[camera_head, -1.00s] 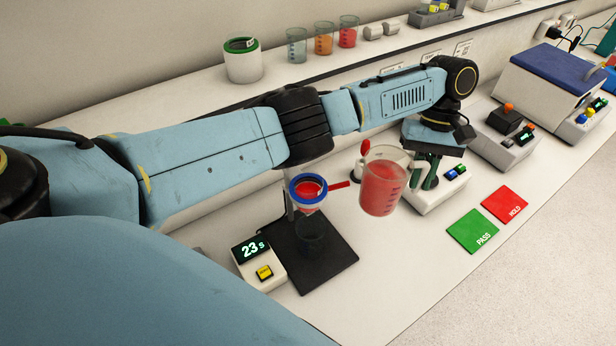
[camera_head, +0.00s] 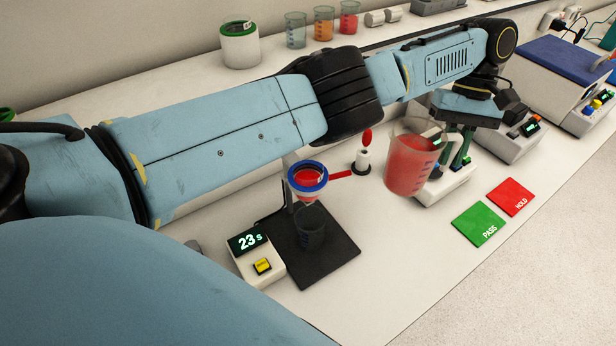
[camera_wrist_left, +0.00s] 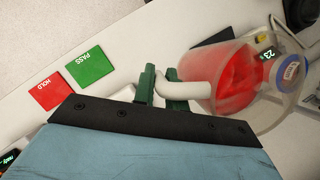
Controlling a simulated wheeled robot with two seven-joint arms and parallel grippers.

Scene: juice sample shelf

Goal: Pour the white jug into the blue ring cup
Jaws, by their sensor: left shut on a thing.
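My left gripper (camera_head: 458,150), with green fingers, is shut on the white handle of a clear jug (camera_head: 408,168) holding red juice. It holds the jug above the bench, slightly tilted. In the left wrist view the fingers (camera_wrist_left: 160,87) grip the handle of the jug (camera_wrist_left: 235,85). The blue ring cup (camera_head: 308,176) has red liquid inside and a red lever at its right; it is held above a dark empty-looking beaker (camera_head: 310,228). The jug is to the right of the cup, apart from it. In the wrist view the blue ring (camera_wrist_left: 291,70) shows behind the jug.
A black stand plate (camera_head: 335,255) lies under the beaker, beside a timer (camera_head: 250,243) reading 23 s. Green PASS (camera_head: 478,225) and red HOLD (camera_head: 510,196) pads lie right. A small white holder (camera_head: 362,160) with a red-tipped item stands between cup and jug. Sample cups line the back shelf.

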